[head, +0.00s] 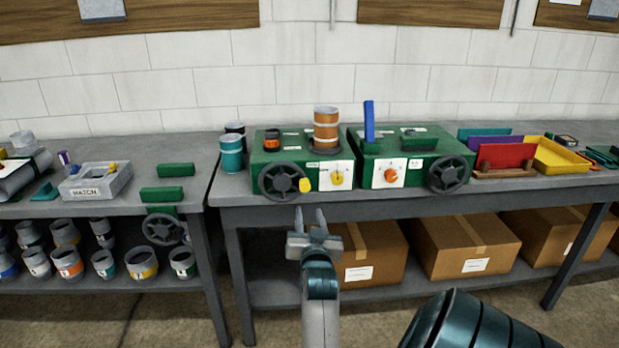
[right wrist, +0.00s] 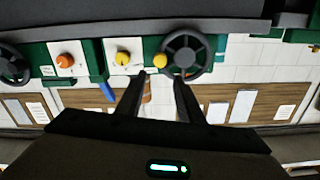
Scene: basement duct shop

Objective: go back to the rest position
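My right gripper (head: 309,216) points up and forward, just in front of the right bench's front edge, below the left green machine (head: 300,145). Its two fingers stand apart with nothing between them. In the right wrist view, the gripper (right wrist: 160,85) also shows a clear gap between dark fingers, with the machines upside down beyond. It touches nothing that I can see. My left gripper is not in view.
The right bench (head: 420,205) carries two green machines with handwheels, a copper-coloured stack (head: 326,128) and a yellow tray (head: 562,155). Cardboard boxes (head: 465,245) fill its lower shelf. A left bench (head: 90,209) holds a grey tray (head: 98,190). Floor shows between the benches.

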